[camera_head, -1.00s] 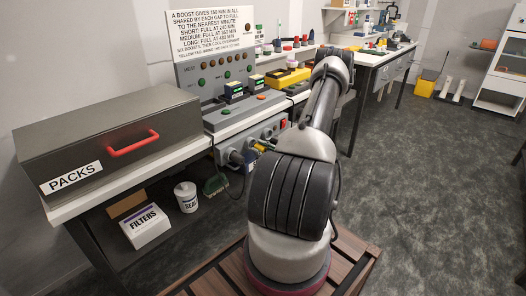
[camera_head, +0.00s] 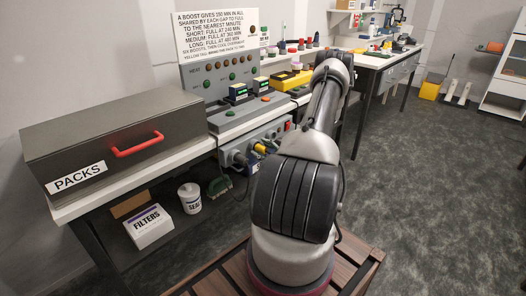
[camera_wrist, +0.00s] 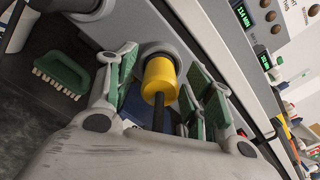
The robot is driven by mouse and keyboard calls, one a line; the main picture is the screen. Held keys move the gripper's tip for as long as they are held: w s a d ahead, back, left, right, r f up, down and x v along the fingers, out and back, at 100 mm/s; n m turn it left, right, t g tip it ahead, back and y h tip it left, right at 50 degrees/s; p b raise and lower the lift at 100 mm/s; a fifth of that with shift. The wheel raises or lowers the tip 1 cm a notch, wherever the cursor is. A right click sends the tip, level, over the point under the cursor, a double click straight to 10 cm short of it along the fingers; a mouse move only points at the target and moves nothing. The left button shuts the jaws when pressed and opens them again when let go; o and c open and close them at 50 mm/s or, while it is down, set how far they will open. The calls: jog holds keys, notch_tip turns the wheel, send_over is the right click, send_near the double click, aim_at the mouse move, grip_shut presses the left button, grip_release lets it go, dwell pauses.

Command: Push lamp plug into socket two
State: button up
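The yellow lamp plug (camera_wrist: 160,76) with its black cable points into a round grey socket (camera_wrist: 160,50) in the wrist view. Its far end is at the socket's collar; how deep it sits I cannot tell. My gripper (camera_wrist: 163,64) has its green-padded fingers on both sides of the plug, with gaps between pads and plug. In the head view the yellow plug (camera_head: 260,148) shows small on the grey socket panel (camera_head: 241,146) under the bench, left of my arm. My gripper is hidden there.
A green brush (camera_wrist: 62,74) lies left of my fingers. Another round fitting (camera_wrist: 88,9) is on the panel at the upper left. In the head view the PACKS box (camera_head: 110,140), the FILTERS box (camera_head: 149,227) and a white tub (camera_head: 189,198) stand at left.

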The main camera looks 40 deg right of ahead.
jog(key=shift+s, duration=0.1)
jog(key=s, duration=1.1)
jog(key=shift+s+d, duration=0.4)
jog(key=shift+d, duration=0.05)
